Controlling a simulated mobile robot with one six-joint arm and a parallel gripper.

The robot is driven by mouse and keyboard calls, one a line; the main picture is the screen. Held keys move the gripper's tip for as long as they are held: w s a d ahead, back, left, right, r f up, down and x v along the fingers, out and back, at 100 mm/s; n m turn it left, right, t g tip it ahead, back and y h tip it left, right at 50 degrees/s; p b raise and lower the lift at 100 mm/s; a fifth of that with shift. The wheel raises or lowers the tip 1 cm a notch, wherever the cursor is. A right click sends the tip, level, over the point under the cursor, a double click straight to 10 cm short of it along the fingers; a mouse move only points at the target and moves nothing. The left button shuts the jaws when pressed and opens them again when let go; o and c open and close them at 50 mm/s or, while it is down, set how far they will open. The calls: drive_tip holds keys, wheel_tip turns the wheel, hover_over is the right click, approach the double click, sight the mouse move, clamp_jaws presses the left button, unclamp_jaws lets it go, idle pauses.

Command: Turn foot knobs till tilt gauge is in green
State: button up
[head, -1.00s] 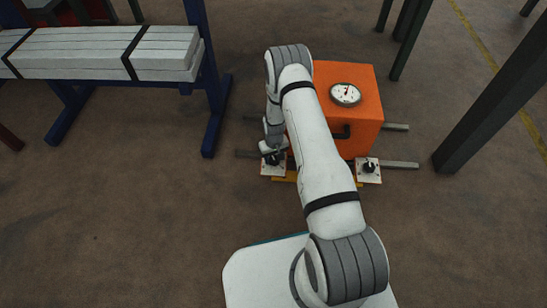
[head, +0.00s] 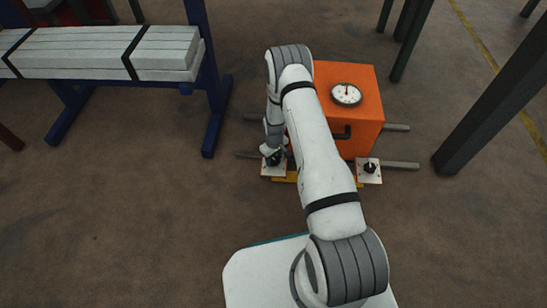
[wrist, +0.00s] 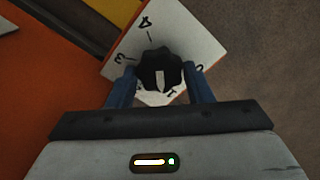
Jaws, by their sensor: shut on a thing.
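The tilt gauge (head: 346,94) is a round white dial on top of the orange machine (head: 360,135). Its needle points roughly to the top of the picture; a green zone is too small to make out. My gripper (wrist: 160,85) is shut on the left foot knob (wrist: 160,70), a black fluted knob with a white pointer line. One blue finger is on each side of it. The knob stands on a white numbered plate (wrist: 190,42), partly hidden. In the head view my gripper (head: 270,152) covers most of this knob. The right foot knob (head: 369,167) stands free on its own white plate.
Grey bars (head: 402,165) stick out at both sides of the machine. A blue rack (head: 212,100) with strapped white boards (head: 75,52) stands at the left. A dark post (head: 490,105) rises at the right. The floor in front is clear.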

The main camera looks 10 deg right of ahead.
sight(274, 159)
drive_tip(key=o, duration=1)
drive_tip(key=shift+r, duration=0.1)
wheel_tip(274, 159, up, 8)
drive_tip(key=p, duration=0.3)
